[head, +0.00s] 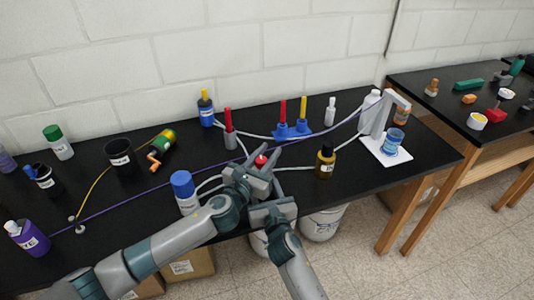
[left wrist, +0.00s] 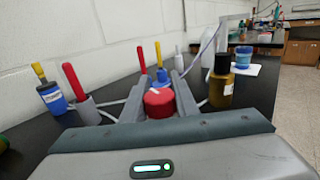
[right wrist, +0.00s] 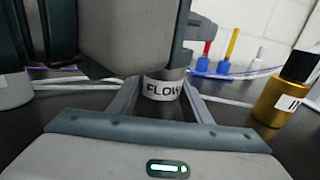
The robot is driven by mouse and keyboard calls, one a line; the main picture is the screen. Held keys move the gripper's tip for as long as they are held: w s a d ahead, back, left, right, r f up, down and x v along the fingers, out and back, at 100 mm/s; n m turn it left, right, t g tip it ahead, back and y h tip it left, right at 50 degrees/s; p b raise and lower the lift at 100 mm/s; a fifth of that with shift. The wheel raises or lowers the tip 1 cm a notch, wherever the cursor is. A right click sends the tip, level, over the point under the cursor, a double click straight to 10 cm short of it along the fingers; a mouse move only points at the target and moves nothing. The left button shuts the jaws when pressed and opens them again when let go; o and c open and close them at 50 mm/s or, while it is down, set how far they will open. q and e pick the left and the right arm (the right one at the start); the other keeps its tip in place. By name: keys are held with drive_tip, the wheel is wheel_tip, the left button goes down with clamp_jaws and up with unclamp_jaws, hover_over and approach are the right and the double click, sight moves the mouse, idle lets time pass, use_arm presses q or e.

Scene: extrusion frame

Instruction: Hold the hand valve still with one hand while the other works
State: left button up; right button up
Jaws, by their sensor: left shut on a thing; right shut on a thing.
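The hand valve has a red knob (head: 261,160) on top and a pale body (right wrist: 162,88) with a label reading "FLOW". It stands upright near the front edge of the black bench. My left gripper (head: 262,174) is shut on the red knob, which shows between its fingers in the left wrist view (left wrist: 159,103). My right gripper (head: 274,194) is shut on the body below, with a finger on each side of the label in the right wrist view. In the head view my grippers hide most of the body.
Pale tubes and a purple line cross the bench. A blue-capped bottle (head: 183,190) stands left of my grippers and a yellow-brown bottle (head: 325,161) right of them. A grey valve with a red handle (head: 229,130) and a blue two-handled one (head: 291,129) stand behind.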

sight(261, 164)
use_arm(q)
drive_tip(key=shift+s+d+m+g+h, duration=0.15)
drive_tip(key=shift+m+g+h, duration=0.5)
drive_tip(key=shift+h, duration=0.15)
drive_tip(key=shift+s+d+m+g+h, duration=0.15)
drive_tip(key=shift+d+m+g+h, duration=0.05)
drive_tip(key=shift+m+g+h, duration=0.55)
drive_tip(key=shift+s+d+m+g+h, duration=0.15)
drive_tip(key=shift+m+g+h, duration=0.45)
drive_tip(key=shift+h, duration=0.25)
drive_tip(key=o, duration=1.1)
drive_tip(key=shift+c, duration=0.2)
drive_tip(key=v, duration=0.7)
drive_tip(key=shift+s+a, duration=0.15)
drive_tip(key=shift+a, duration=0.05)
